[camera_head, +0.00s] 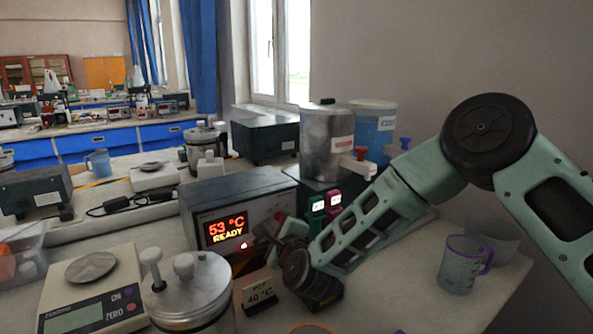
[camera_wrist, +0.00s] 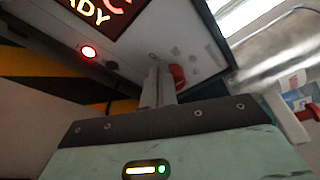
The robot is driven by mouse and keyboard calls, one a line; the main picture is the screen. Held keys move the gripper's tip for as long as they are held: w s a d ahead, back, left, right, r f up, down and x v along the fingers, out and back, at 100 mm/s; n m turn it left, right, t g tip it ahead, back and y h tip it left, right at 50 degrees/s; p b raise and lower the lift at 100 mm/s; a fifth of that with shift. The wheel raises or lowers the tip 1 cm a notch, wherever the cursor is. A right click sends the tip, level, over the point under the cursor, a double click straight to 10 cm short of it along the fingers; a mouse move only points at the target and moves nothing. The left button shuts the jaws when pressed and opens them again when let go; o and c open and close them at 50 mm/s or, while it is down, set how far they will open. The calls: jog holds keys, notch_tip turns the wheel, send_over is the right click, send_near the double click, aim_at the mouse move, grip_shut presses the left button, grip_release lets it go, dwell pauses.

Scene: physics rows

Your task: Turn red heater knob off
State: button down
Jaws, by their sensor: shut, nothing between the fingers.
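The heater is a dark box (camera_head: 240,190) with a pale front panel. Its display (camera_head: 226,228) reads 53 °C READY, and a red lamp below it is lit; the lamp also shows in the wrist view (camera_wrist: 89,52). The red knob (camera_wrist: 178,76) shows partly in the wrist view, on the panel right beside my fingers. My gripper (camera_wrist: 160,72) is shut with its fingertips close to the panel, just left of the knob. I cannot tell whether they touch it. In the head view my gripper (camera_head: 262,232) is in front of the heater's right side and the knob is hidden.
A small card (camera_head: 260,295) reading HOT 40 °C stands before the heater. A lidded metal pot (camera_head: 190,295) and a scale (camera_head: 92,290) are at front left. A metal tank (camera_head: 327,135) and a blue container (camera_head: 374,125) stand behind. A purple-handled jug (camera_head: 462,265) is at right.

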jog(key=v, duration=0.4)
jog(key=d+b+v, duration=0.1)
jog(key=shift+s+d+f, duration=0.1)
jog(key=shift+s+f, duration=0.1)
jog(key=shift+s, duration=0.05)
